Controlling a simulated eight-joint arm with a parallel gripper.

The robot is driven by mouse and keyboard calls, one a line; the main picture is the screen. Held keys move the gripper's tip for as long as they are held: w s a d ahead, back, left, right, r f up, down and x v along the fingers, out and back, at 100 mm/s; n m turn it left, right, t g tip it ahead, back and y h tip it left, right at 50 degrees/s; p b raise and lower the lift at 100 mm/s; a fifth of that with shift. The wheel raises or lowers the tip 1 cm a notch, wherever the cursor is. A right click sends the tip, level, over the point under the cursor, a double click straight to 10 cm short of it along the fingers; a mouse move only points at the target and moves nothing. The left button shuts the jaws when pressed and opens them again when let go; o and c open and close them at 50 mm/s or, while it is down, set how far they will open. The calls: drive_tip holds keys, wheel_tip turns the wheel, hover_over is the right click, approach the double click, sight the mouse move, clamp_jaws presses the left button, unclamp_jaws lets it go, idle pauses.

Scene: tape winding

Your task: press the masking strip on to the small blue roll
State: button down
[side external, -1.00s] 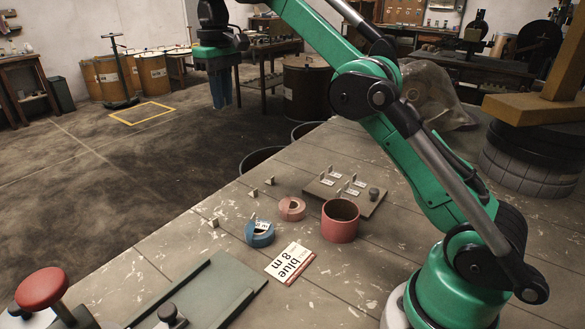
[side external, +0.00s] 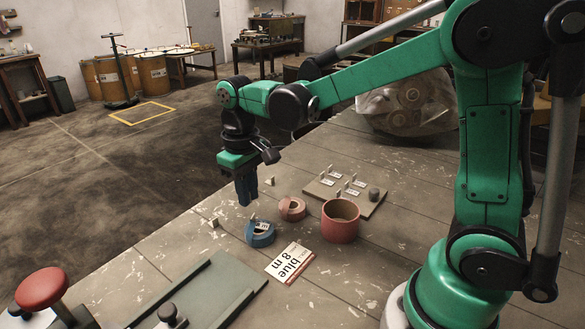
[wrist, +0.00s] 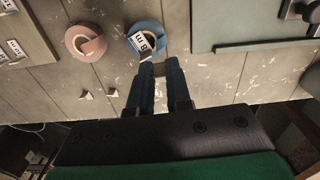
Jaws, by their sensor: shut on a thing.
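The small blue roll (side external: 260,235) lies flat on the table beside the pink roll, with a white label standing at its ring. It also shows in the wrist view (wrist: 146,34), its label reading "8 m". My gripper (side external: 246,202) points down near the far table edge, a little behind and above the blue roll. In the wrist view its fingertips (wrist: 160,68) are just short of the roll, apart from it. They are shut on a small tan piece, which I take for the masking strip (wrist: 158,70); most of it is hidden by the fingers.
A pink roll (side external: 291,208) and a red cup (side external: 340,221) stand to the right. A card reading "blue 8 m" (side external: 290,263) lies in front. A board with small labels (side external: 346,194) is behind. Small tan tabs (side external: 214,222) stand along the edge. A green-grey plate (side external: 205,292) lies front left.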

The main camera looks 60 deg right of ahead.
sight(255, 237)
drive_tip(key=shift+s+f, duration=0.4)
drive_tip(key=shift+f, duration=3.05)
drive_tip(key=shift+f, duration=0.3)
drive_tip(key=shift+c, duration=1.7)
unclamp_jaws()
drive_tip(key=shift+r, duration=3)
